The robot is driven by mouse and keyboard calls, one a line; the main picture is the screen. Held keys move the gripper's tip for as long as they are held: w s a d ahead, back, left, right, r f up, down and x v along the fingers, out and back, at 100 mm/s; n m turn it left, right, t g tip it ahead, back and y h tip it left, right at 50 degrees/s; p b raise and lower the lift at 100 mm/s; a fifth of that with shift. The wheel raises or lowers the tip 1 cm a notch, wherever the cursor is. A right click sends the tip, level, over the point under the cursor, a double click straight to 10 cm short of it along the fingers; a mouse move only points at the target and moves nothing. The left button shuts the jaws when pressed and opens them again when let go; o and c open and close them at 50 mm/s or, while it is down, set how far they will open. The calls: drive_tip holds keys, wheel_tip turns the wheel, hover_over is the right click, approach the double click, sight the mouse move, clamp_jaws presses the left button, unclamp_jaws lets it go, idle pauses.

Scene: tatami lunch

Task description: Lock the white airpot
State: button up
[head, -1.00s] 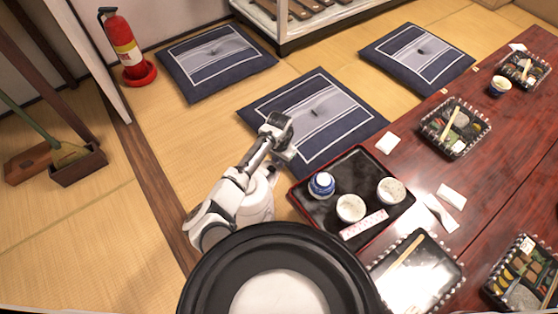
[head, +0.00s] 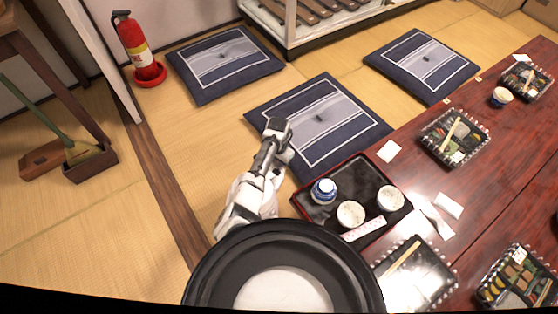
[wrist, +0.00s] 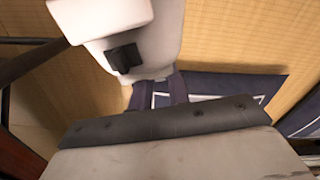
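I cannot make out the white airpot in the head view. My gripper (head: 277,132) is at the far end of my raised arm, beside the lacquer tray and in front of a navy cushion. It is too small and turned away to show whether its fingers are open or shut, and I see nothing held in it. The wrist view has a white rounded body with a black block at the top and a grey, dark-edged surface across the bottom. I cannot tell whether these are parts of my own arm.
The tray (head: 312,208) holds a blue-and-white lidded cup (head: 324,190) and two pale cups (head: 351,214) (head: 390,198) on the red-brown table (head: 500,190). Bento boxes (head: 454,137) stand along it. Navy cushions (head: 225,65) lie on tatami. A fire extinguisher (head: 133,42) stands back left.

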drive_tip(key=o, duration=0.3)
wheel_tip(320, 180, up, 14)
drive_tip(key=p, duration=0.3)
drive_tip(key=shift+f, duration=0.15)
idle(0.4)
